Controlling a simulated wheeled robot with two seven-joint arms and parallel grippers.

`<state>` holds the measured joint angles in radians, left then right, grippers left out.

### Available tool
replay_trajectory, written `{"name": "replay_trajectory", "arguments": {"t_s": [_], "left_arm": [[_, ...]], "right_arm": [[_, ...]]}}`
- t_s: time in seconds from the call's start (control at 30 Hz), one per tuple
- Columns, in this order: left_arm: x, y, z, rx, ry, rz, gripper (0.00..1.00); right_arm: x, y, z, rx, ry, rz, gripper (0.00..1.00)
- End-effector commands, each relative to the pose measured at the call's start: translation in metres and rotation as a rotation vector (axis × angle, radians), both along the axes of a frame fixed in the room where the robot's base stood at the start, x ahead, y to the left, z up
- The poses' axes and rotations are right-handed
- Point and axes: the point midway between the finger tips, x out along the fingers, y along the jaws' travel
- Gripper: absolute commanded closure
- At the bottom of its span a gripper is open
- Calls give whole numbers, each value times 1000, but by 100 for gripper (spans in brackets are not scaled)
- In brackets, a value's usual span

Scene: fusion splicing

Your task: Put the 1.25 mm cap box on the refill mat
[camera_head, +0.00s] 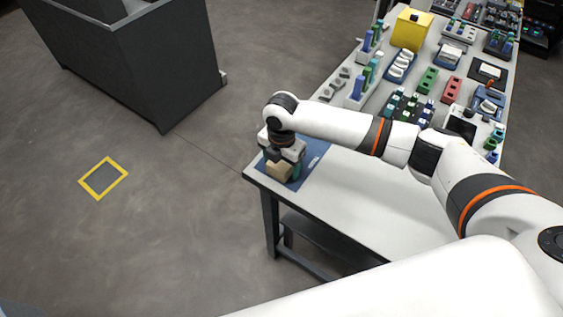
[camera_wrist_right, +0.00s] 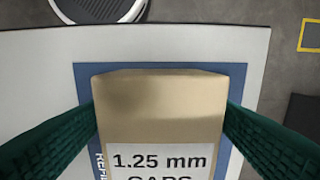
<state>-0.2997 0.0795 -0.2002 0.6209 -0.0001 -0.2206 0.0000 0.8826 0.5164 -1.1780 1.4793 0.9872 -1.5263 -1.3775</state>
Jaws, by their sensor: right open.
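The 1.25 mm cap box (camera_head: 279,170) is a tan box on the blue refill mat (camera_head: 317,152) at the near left corner of the table. In the right wrist view the cap box (camera_wrist_right: 158,110) shows its "1.25 mm" label, and the blue mat (camera_wrist_right: 236,76) shows around it. My right gripper (camera_head: 284,165) is right over the box. Its green fingers stand open on either side of the box, with a small gap at the upper part. Whether the box rests flat on the mat is hard to tell. My left gripper is not in view.
The white table (camera_head: 385,205) is clear to the right of the mat. Farther back stand grey and green holders, a yellow box (camera_head: 411,30) and red and green trays. A dark cabinet (camera_head: 160,70) stands on the floor at the upper left.

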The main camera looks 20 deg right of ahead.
Motion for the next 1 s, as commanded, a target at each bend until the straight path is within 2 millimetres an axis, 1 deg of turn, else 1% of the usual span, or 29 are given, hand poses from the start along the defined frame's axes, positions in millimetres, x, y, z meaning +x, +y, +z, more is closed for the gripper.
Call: {"name": "replay_trajectory", "arguments": {"t_s": [0.17, 0.4, 0.5, 0.6, 0.7, 0.8, 1.0], "left_arm": [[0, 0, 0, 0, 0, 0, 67], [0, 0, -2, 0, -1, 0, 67], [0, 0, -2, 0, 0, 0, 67], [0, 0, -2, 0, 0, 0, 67], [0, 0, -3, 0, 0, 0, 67], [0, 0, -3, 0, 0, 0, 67], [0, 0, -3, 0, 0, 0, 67]], "right_arm": [[1, 0, 21, 1, -4, 0, 24], [1, 0, 73, 1, -4, 2, 24], [1, 0, 92, 1, -4, 1, 24], [1, 0, 107, 0, -4, -1, 24], [1, 0, 117, 1, -2, 0, 24], [0, 0, 121, -1, -1, 0, 24], [0, 0, 122, -1, -1, 0, 24]]}}
